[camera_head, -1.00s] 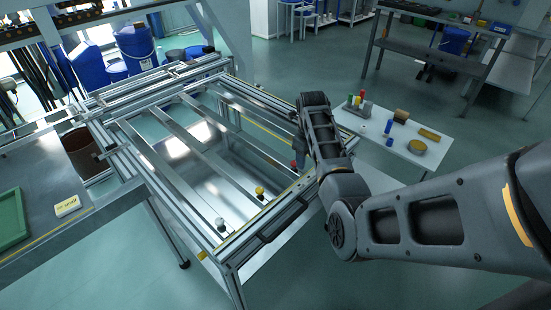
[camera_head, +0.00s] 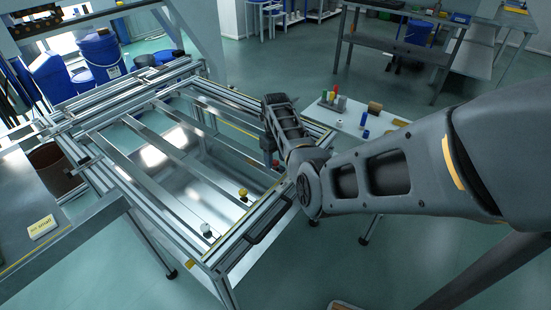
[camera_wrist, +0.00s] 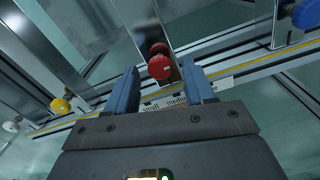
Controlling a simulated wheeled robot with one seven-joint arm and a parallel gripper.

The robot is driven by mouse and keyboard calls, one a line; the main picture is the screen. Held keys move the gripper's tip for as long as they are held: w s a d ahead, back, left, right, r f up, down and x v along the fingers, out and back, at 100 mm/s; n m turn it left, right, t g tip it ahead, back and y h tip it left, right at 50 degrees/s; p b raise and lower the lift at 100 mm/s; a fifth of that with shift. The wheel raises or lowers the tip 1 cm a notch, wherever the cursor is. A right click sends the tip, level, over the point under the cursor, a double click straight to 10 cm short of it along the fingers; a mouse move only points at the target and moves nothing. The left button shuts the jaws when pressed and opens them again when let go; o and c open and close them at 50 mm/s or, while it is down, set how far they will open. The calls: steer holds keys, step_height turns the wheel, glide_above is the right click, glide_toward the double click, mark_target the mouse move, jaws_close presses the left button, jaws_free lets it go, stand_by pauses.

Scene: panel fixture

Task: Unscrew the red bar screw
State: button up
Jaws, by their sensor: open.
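The red bar screw (camera_wrist: 159,65) has a round red head and sits on the metal bar of the panel frame. In the wrist view it shows just beyond the fingertips, between them in the picture. My gripper (camera_wrist: 160,82) is open and holds nothing. I cannot tell whether its fingers reach around the red head. In the head view, my gripper (camera_head: 270,156) hangs over the frame's right side, and the red screw (camera_head: 276,164) is mostly hidden beside it.
A yellow screw (camera_wrist: 60,105) and a white screw (camera_wrist: 10,126) sit left of the red one, a blue screw (camera_wrist: 306,14) right. A printed size strip (camera_wrist: 172,102) runs along the rail. A side table (camera_head: 352,121) with small objects stands behind my arm.

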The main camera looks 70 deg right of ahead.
steer(key=shift+c, duration=0.3)
jaws_close()
steer(key=shift+n, duration=0.3)
